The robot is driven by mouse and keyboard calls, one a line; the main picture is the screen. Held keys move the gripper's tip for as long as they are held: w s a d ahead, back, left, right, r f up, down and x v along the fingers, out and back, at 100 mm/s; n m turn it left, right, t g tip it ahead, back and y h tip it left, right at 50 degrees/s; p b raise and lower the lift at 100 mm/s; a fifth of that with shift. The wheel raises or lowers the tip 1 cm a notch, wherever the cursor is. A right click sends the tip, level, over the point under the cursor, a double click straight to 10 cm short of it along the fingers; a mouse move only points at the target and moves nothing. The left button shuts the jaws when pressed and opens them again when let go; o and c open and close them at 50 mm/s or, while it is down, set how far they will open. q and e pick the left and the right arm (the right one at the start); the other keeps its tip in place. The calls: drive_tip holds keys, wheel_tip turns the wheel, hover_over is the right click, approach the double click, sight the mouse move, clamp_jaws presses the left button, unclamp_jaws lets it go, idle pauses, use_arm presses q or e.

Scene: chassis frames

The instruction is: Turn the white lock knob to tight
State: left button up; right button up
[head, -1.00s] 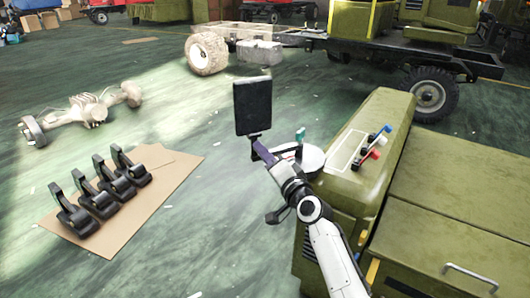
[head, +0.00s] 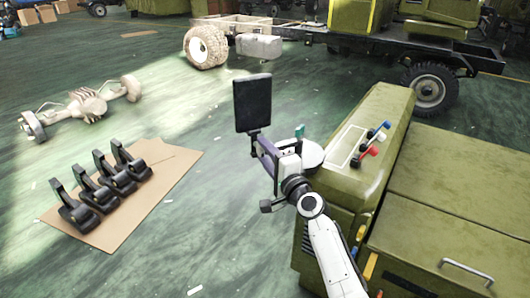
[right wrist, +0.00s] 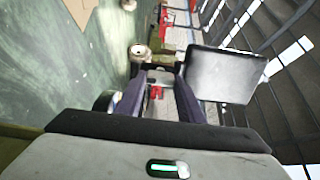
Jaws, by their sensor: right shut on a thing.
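My right gripper (head: 262,150) is at the foot of an upright black panel (head: 252,103), beside its short stem. In the right wrist view its two dark purple fingers (right wrist: 158,85) close around a small pale piece with a red mark, which I take as the white lock knob (right wrist: 160,76). The knob is mostly hidden by the fingers, and its setting cannot be read. The black panel (right wrist: 223,74) stands just to the right of the fingertips there. My left gripper is not in view.
A green cabinet (head: 357,178) with red and blue handles (head: 369,151) stands right of my arm. Several black pedals sit on cardboard (head: 165,187) at left. Open green floor lies between.

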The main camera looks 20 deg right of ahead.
drive_tip(key=o, duration=1)
drive_tip(key=shift+o, duration=0.3)
drive_tip(key=shift+s, duration=0.1)
drive_tip(key=s+d+p, duration=0.1)
drive_tip(key=s+p, duration=0.2)
drive_tip(key=s, duration=0.7)
drive_tip(key=shift+d, duration=0.15)
